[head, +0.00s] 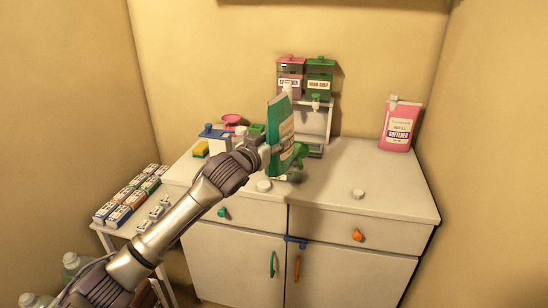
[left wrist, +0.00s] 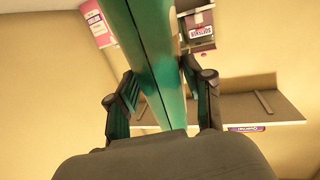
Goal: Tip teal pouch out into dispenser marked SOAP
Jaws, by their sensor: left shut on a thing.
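My left gripper (head: 272,152) is shut on the teal pouch (head: 280,135), which has a white label, and holds it roughly upright above the counter. In the left wrist view the pouch (left wrist: 150,60) runs up between the two fingers (left wrist: 160,100). Behind the pouch top stand two dispensers on a white stand. The right one is green, and its label (head: 319,84) appears to read HAND SOAP. The left one is pink (head: 290,66), and its label appears to read SOFTENER. The pouch hides part of the pink dispenser and the stand. My right gripper is not in view.
A pink softener pouch (head: 396,128) stands at the counter's right back. A green spray bottle (head: 300,153), a yellow sponge (head: 201,150) and a pink funnel-like item (head: 232,119) are near the pouch and arm. Small boxes (head: 120,215) fill the left side table.

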